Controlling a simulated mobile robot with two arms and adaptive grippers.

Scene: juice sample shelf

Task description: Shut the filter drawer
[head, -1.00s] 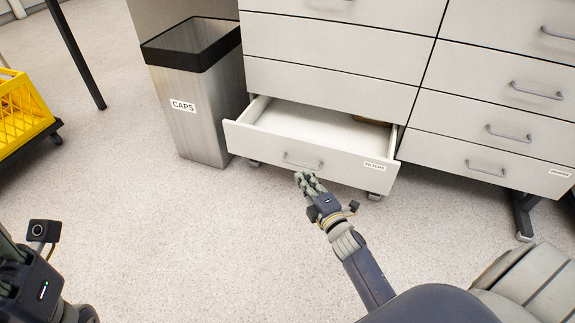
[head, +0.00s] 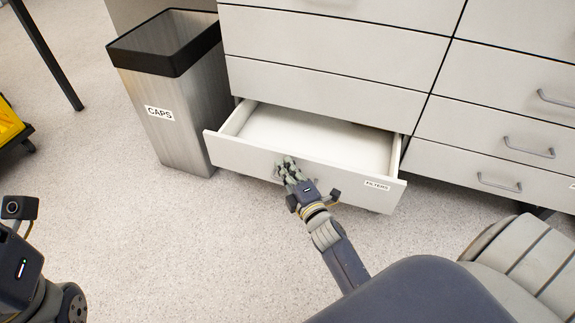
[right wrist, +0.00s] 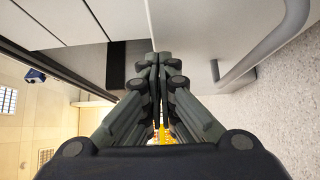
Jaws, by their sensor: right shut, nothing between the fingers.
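The filter drawer (head: 340,184) is the bottom drawer of the cabinet, labelled FILTERS, and it stands pulled out with its white inside visible. My right gripper (head: 287,165) is shut and empty at the drawer's front panel, over the place of its handle. In the right wrist view the shut fingertips (right wrist: 153,62) are close to the pale panel, with the grey bar handle (right wrist: 268,55) to their right. Whether the fingertips touch the panel I cannot tell. My left arm's wrist (head: 20,260) shows at the lower left, but its fingers are out of the picture.
A steel bin (head: 165,95) labelled CAPS stands just left of the drawer. More closed drawers (head: 480,145) are on the right. A yellow crate (head: 8,122) on a wheeled base is at the left edge. The floor (head: 170,235) in front is clear.

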